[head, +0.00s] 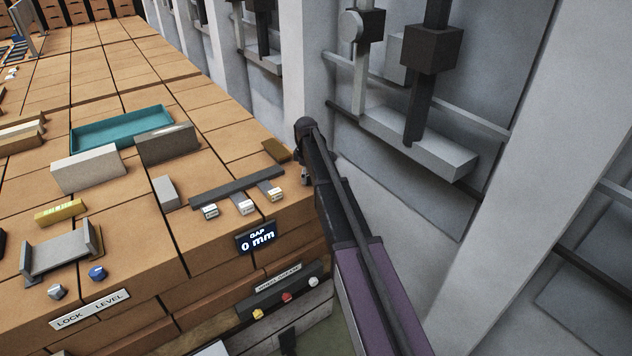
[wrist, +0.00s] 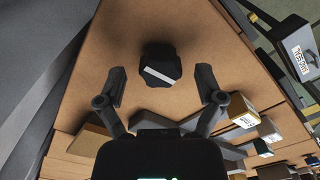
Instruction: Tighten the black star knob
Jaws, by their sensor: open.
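In the wrist view the black star knob (wrist: 158,72) stands on the tan brick-like surface, with a pale stripe across its top. My gripper (wrist: 161,84) is open, with one finger on each side of the knob and a visible space between each finger and the knob. The knob lies toward the fingertip end of the opening. In the head view my gripper (head: 304,174) is at the right edge of the brick bench, near its corner. I cannot make out the knob in the head view.
A dark bar (head: 237,186) with several small labelled blocks lies left of my gripper. A display (head: 257,237) reads "GAP 0 mm". A teal tray (head: 122,128) and grey blocks stand farther left. Grey pillars and wall fittings (head: 425,140) rise close on the right.

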